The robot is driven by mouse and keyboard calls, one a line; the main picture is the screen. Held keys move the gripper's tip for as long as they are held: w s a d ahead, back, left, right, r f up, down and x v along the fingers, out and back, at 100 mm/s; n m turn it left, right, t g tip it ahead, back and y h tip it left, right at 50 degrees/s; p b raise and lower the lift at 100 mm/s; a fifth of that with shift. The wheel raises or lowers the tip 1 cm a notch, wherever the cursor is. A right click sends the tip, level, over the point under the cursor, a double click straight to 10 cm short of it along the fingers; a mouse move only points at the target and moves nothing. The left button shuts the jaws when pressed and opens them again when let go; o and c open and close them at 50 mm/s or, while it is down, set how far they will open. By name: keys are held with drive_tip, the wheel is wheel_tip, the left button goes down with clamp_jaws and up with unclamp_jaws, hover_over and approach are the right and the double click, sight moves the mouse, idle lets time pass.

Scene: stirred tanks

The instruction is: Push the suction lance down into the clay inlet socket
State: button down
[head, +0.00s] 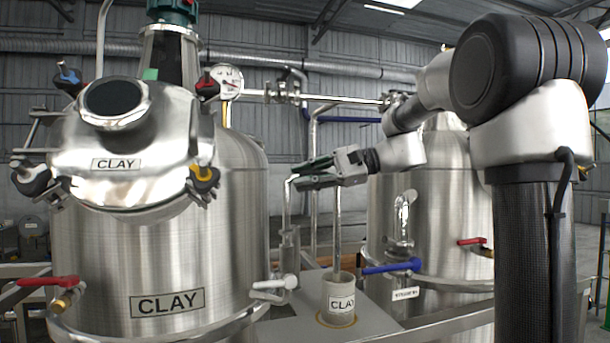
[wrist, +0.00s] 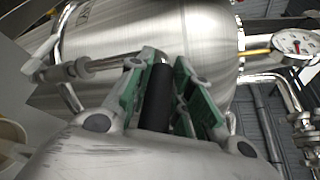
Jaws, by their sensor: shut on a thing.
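The suction lance (head: 337,230) is a bent steel tube with a black grip (wrist: 157,95). My gripper (head: 312,172) has green fingers, shut on this grip from both sides. One long leg of the lance hangs down into the grey CLAY pot (head: 341,301). The short leg (head: 287,205) points down at the clay inlet socket (head: 290,250), an upright grey metal cylinder beside the clay tank. The leg's lower end meets the socket's top; I cannot tell how deep it sits. The wrist view also shows the short leg (wrist: 112,63) lined up with the socket (wrist: 55,73).
The steel CLAY tank (head: 165,255) stands at the left, with a white-handled valve (head: 272,285) close to the socket. A second tank (head: 440,220) with a blue-handled valve (head: 392,267) stands right of the pot. A gauge (head: 228,82) and pipes are above.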

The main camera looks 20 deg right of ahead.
drive_tip(key=shift+f, duration=1.2)
drive_tip(key=c, duration=1.2)
unclamp_jaws()
drive_tip(key=shift+d, duration=0.1)
drive_tip(key=v, duration=1.2)
